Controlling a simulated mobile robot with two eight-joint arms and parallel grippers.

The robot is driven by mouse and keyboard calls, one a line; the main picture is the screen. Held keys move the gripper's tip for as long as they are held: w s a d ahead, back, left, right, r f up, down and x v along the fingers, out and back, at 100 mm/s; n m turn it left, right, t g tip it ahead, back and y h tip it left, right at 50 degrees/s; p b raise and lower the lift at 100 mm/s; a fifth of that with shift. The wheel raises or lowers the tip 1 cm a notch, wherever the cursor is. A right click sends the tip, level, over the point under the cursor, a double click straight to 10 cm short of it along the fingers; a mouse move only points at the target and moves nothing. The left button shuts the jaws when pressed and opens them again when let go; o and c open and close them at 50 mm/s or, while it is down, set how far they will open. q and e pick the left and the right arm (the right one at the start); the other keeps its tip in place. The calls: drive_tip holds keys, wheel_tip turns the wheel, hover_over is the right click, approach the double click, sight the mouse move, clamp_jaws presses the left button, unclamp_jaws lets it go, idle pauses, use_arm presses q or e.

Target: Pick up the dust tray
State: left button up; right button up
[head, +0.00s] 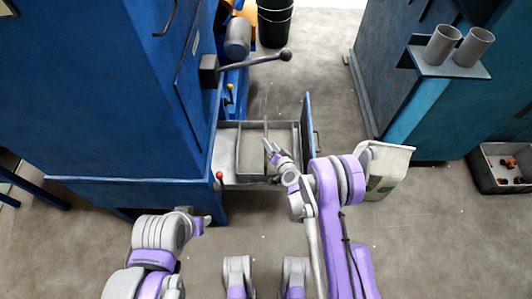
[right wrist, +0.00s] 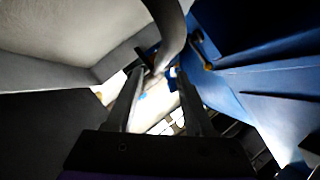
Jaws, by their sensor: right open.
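The dust tray appears to be the shallow grey tray (head: 250,155) inside the open low compartment of the blue machine. My right gripper (head: 269,147) is over its right part in the head view, with its fingers pointing into the compartment. In the right wrist view, the two fingers of the right gripper (right wrist: 162,98) are apart. A curved grey bar (right wrist: 172,30) shows just beyond the fingertips; I cannot tell whether they touch it. My left arm is folded at the lower left; its end (head: 201,224) is small and its jaws cannot be made out.
The blue compartment door (head: 307,130) stands open beside my right gripper. A lever with a red knob (head: 219,175) is at the compartment's left. A whitish bin (head: 390,168) stands right of my right arm. A dark crate (head: 490,182) lies far right. Floor in front is clear.

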drive_tip(key=x, duration=0.5)
drive_tip(key=shift+f+b, duration=0.15)
drive_tip(key=shift+b, duration=0.25)
drive_tip(key=shift+c, duration=0.3)
clamp_jaws()
idle(0.6)
